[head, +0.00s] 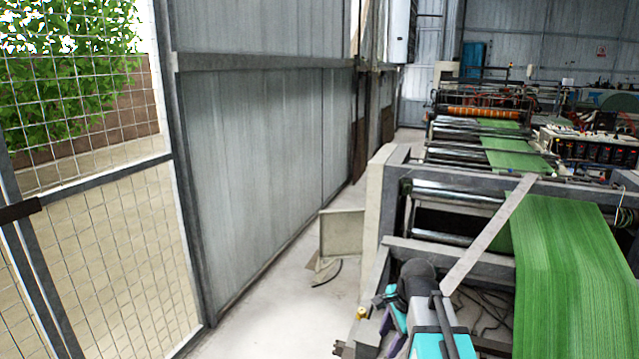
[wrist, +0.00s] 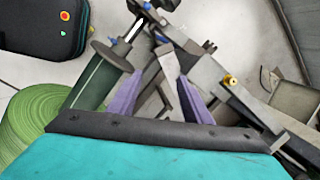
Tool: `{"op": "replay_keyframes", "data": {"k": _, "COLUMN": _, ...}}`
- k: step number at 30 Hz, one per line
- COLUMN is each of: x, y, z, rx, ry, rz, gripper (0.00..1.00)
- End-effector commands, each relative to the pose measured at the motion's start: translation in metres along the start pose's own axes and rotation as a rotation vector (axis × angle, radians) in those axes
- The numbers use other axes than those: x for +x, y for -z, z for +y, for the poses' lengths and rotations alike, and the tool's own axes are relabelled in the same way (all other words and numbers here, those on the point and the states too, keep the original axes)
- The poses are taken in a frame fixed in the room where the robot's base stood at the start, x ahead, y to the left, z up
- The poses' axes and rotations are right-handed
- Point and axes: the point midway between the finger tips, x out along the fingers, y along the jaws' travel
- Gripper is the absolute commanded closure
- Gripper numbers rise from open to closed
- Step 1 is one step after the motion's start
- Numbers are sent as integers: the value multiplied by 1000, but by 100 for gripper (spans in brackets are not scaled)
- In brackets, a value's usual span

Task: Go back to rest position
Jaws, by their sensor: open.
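My gripper (head: 390,318) is low in the head view, beside the near end of the sack machine (head: 376,215). In the wrist view its two purple fingers (wrist: 160,92) stand apart, with grey machine parts visible behind the gap. My gripper is open and I see nothing held between the fingers. Whether the fingers touch the frame behind them I cannot tell. My teal arm link hides part of the machine's lower frame.
A green woven web (head: 565,265) runs down at the right; a green roll (wrist: 32,125) shows in the wrist view. A slanted grey bar (head: 490,232) crosses close to my arm. A metal wall (head: 265,150) and mesh fence (head: 110,250) stand left.

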Motion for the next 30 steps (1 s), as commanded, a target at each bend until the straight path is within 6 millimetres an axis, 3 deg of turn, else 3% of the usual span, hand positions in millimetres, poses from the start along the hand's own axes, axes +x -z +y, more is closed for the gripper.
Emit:
{"op": "replay_keyframes", "data": {"k": 11, "x": 63, "y": 0, "z": 35, "rx": -154, "ry": -82, "rz": -9, "gripper": 55}}
{"op": "replay_keyframes", "data": {"k": 30, "x": 182, "y": -6, "z": 128, "rx": -501, "ry": -250, "rz": -66, "gripper": 55}}
